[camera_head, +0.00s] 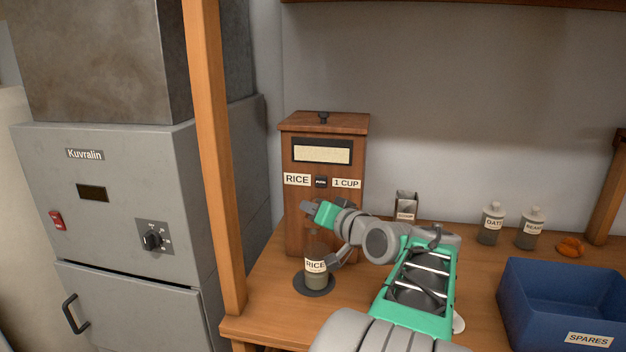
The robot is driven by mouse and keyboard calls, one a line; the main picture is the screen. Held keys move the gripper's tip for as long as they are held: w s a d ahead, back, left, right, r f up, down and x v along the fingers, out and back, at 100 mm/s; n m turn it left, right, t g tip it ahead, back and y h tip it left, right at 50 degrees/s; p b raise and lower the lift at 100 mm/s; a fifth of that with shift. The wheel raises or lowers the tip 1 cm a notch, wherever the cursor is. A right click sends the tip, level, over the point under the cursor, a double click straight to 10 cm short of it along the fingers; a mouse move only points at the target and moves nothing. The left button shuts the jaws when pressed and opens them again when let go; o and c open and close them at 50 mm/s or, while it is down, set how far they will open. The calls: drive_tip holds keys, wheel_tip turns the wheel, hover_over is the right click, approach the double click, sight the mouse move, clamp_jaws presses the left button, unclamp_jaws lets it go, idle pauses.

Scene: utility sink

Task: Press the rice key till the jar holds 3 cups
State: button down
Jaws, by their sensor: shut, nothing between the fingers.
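The wooden rice dispenser (297,220) stands against the back wall, with a pale window near its top. Its small dark key (321,182) sits between the RICE and 1 CUP labels. The jar (316,281), labelled RICE, stands upright on a dark round pad (300,286) in front of the dispenser. How much rice the jar holds is too small to tell. My gripper (308,207) is shut and empty, in front of the dispenser, below the key and above the jar. It appears apart from the key. My arm hides part of the dispenser's lower right front.
A wooden post (214,160) and a grey Kuvralin cabinet (120,215) stand at left. A small SCOOP holder (406,205), two labelled bottles (490,236) (530,238), an orange object (570,248) and a blue SPARES bin (530,310) are at right.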

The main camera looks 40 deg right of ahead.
sight(322, 187)
drive_tip(key=shift+s+d+r, duration=0.2)
drive_tip(key=shift+d+r, duration=0.25)
drive_tip(key=shift+d, duration=0.05)
drive_tip(key=shift+w+d+p, duration=0.5)
drive_tip(key=shift+w+d, duration=0.4)
drive_tip(key=shift+d, duration=0.25)
drive_tip(key=shift+w+d+p, duration=0.5)
drive_tip(key=shift+w+d, duration=0.4)
drive_tip(key=shift+d, duration=0.25)
drive_tip(key=shift+w+d+p, duration=0.5)
drive_tip(key=shift+w+d, duration=0.4)
drive_tip(key=shift+d, duration=0.25)
drive_tip(key=shift+w+d, duration=0.25)
drive_tip(key=shift+d, duration=0.1)
